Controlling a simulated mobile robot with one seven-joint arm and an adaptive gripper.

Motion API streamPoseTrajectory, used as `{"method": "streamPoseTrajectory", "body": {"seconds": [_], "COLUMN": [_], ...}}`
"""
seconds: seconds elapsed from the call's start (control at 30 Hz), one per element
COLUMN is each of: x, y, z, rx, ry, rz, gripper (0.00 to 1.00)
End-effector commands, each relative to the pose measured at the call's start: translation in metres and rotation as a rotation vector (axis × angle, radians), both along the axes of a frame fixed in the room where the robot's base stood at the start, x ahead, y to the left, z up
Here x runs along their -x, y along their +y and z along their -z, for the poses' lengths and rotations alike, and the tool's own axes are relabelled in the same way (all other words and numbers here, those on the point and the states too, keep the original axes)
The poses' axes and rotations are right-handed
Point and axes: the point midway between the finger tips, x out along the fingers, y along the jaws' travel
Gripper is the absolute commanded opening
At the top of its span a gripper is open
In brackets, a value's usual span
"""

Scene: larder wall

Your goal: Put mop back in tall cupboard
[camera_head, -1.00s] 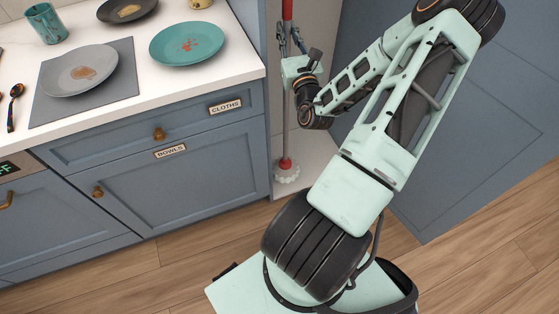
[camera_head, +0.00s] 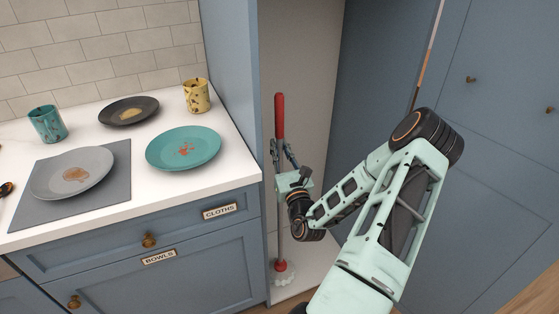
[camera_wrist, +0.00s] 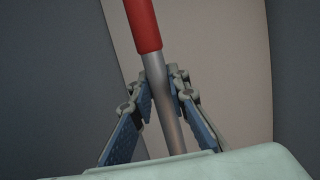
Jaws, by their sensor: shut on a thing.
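The mop (camera_head: 280,120) stands upright inside the open tall cupboard (camera_head: 301,45) in the head view. It has a red grip, a grey metal shaft and a red and white head at the cupboard floor. Whether the head touches the floor is hard to tell. My gripper (camera_head: 281,155) is at the cupboard opening, shut on the shaft just below the red grip. In the wrist view the two fingers (camera_wrist: 158,82) lie on either side of the shaft (camera_wrist: 168,115), with the red grip (camera_wrist: 143,25) above them.
The cupboard door (camera_head: 470,130) stands open at the right. A white counter (camera_head: 110,220) to the left holds a teal plate (camera_head: 183,148), a grey plate (camera_head: 71,173), a dark plate (camera_head: 128,111) and mugs (camera_head: 196,95). Drawers labelled cloths (camera_head: 220,211) and bowls (camera_head: 159,257) are below.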

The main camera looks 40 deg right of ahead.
Motion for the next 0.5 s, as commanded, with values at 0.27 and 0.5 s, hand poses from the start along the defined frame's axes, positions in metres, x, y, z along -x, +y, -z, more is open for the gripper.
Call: {"method": "streamPoseTrajectory", "body": {"seconds": [0.27, 0.5], "x": [0.000, 0.000], "y": [0.001, 0.000], "z": [0.034, 0.033], "rx": [-0.001, 0.001], "ry": [-0.002, -0.003], "rz": [-0.001, -0.001], "gripper": [0.00, 0.00]}}
